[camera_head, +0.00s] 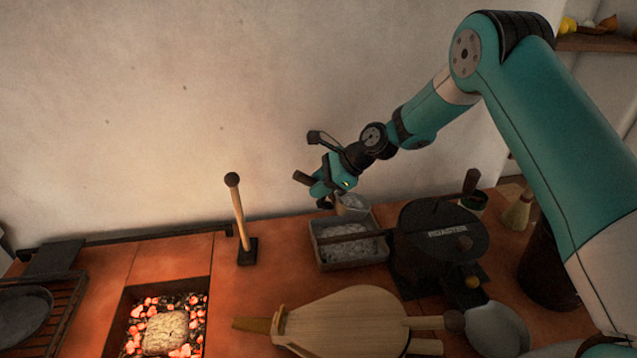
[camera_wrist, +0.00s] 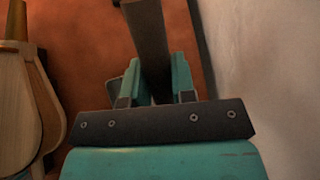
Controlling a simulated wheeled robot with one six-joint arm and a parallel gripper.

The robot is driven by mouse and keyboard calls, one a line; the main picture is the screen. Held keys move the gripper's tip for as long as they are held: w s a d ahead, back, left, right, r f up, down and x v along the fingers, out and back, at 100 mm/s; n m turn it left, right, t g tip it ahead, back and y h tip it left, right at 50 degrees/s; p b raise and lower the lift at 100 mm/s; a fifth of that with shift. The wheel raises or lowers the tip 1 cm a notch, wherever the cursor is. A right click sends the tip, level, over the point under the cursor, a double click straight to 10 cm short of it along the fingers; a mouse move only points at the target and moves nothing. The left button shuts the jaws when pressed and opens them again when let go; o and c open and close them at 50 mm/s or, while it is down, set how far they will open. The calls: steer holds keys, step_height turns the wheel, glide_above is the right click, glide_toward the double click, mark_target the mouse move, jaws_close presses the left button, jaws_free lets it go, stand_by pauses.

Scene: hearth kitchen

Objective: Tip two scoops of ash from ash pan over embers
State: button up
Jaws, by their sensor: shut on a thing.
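The ash pan (camera_head: 318,252) is a grey rectangular tray of pale ash on the counter by the wall. My gripper (camera_head: 325,195) is above its back left edge. It is shut on the dark handle (camera_head: 303,177) of a scoop, whose grey metal cup (camera_head: 352,205) hangs over the back of the pan. The cup seems to hold grey ash; whether it touches the pan is unclear. In the wrist view the handle (camera_wrist: 148,40) runs between the fingers (camera_wrist: 157,88). The embers (camera_head: 137,328) glow red in a sunken pit at the lower left, around a pale brown block (camera_head: 166,333).
A wooden-handled tool (camera_head: 239,215) stands upright between pit and pan. A dark roaster (camera_head: 440,240) stands close right of the pan. Wooden bellows (camera_head: 345,322) lie in front. A grill rack (camera_head: 62,310) is at far left. A dark bar crosses the pan.

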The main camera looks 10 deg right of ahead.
steer(key=shift+r+h+p, duration=0.8)
steer(key=shift+r+p, duration=0.75)
steer(key=shift+p, duration=0.1)
step_height(320, 180, up, 8)
steer(key=h+p, duration=0.2)
steer(key=p, duration=0.6)
steer(key=shift+f+n+h, duration=0.1)
steer(key=shift+n+h, duration=0.2)
steer(key=shift+h, duration=0.1)
steer(key=shift+s+f, duration=0.1)
steer(key=shift+s, duration=0.05)
